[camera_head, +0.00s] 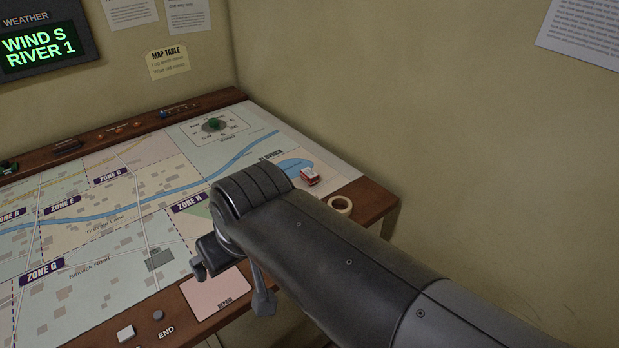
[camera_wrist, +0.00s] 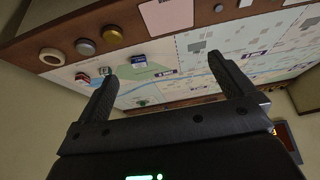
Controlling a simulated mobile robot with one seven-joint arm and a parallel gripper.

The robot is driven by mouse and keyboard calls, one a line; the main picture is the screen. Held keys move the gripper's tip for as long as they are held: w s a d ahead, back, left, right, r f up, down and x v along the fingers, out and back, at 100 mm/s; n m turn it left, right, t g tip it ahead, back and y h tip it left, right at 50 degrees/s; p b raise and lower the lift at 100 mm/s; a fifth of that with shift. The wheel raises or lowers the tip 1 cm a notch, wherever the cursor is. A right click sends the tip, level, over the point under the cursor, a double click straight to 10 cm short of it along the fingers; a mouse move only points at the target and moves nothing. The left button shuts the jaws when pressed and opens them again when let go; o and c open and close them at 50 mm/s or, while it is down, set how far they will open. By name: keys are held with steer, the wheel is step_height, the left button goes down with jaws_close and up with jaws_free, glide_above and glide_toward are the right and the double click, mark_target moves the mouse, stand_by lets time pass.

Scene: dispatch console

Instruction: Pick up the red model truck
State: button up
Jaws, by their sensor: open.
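The red model truck (camera_head: 309,177), small with a white part, sits on the map near the table's far right corner in the head view, just beyond my arm. In the wrist view, a small red and white vehicle (camera_wrist: 83,77) that looks like it lies left of my left finger. My gripper (camera_wrist: 162,68) is open, its two dark fingers spread with nothing between them. In the head view my gripper (camera_head: 232,286) is over the near edge of the table, apart from the truck and partly hidden by my arm.
A tape roll (camera_head: 340,204) lies on the wooden rim near the truck. Walls bound the table behind.

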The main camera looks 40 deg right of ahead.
steer(key=c, duration=0.9)
steer(key=shift+o, duration=0.2)
steer(key=w+d+r, duration=0.2)
steer(key=w+d, duration=0.3)
steer(key=w, duration=0.5)
steer(key=g, duration=0.1)
glide_above(307, 171)
steer(key=s, duration=0.4)
steer(key=f, duration=1.5)
steer(key=shift+w+a+f, duration=0.15)
steer(key=shift+a+f, duration=0.05)
steer(key=shift+f, duration=0.05)
steer(key=x, duration=0.4)
steer(key=shift+w+f, duration=0.1)
steer(key=shift+f, duration=0.2)
steer(key=shift+d+x, duration=0.15)
steer(key=shift+x, duration=1.15)
steer(key=shift+d+x, duration=0.1)
steer(key=shift+x, duration=1.25)
